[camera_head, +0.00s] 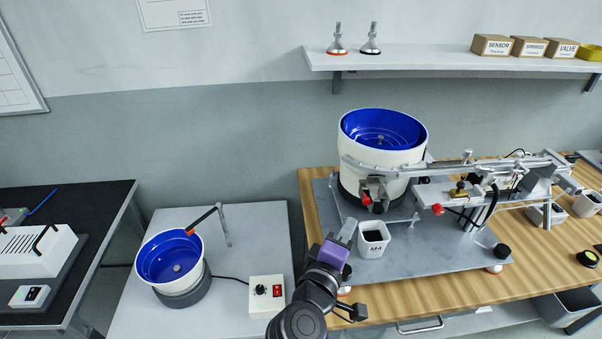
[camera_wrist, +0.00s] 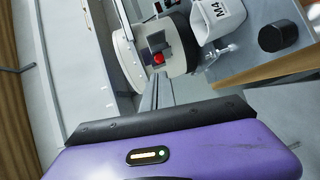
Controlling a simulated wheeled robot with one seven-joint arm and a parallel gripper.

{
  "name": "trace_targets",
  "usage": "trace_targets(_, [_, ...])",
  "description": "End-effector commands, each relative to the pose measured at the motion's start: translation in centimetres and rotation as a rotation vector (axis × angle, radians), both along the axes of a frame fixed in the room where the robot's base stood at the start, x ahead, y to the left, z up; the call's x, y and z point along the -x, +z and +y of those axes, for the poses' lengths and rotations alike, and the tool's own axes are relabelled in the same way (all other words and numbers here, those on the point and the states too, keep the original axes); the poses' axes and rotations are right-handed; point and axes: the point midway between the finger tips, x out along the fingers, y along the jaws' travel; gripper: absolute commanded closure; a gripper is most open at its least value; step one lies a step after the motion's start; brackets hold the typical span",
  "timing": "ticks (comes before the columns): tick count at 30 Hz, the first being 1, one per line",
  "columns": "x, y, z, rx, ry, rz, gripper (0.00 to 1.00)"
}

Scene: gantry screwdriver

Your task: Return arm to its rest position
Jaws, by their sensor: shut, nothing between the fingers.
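My gripper (camera_head: 345,232) is shut and empty at the end of my arm, in the lower middle of the head view. Its tips are just left of a white square cup (camera_head: 373,239) with dark contents. I cannot tell whether they touch it. In the wrist view the purple gripper body (camera_wrist: 172,152) fills the bottom. The fingers (camera_wrist: 157,92) point up toward the feeder with the red knob (camera_wrist: 159,59). A cup marked M4 (camera_wrist: 217,20) is to their right.
A large blue-lined bowl feeder (camera_head: 383,140) and a metal gantry rail stand on a grey plate (camera_head: 425,260) on the wooden table. A smaller blue bowl (camera_head: 170,258) and a control box (camera_head: 267,296) are on the left table. A wall shelf (camera_head: 430,57) runs above.

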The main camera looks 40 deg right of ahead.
Motion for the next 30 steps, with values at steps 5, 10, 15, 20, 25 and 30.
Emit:
trace_targets(5, [0.0,0.0,0.0,0.0,0.0,-0.001,1.0])
trace_targets(10, [-2.0,0.3,1.0,-0.016,0.088,-0.048,1.0])
trace_targets(15, [-5.8,0.1,4.8,-0.132,0.342,-0.162,1.0])
trace_targets(20, [-5.7,-2.3,9.6,-0.313,0.6,-0.255,1.0])
trace_targets(25, [-1.8,-4.2,14.6,-0.555,0.814,-0.368,1.0])
trace_targets(30, [4.1,-4.0,17.9,-0.799,0.93,-0.5,1.0])
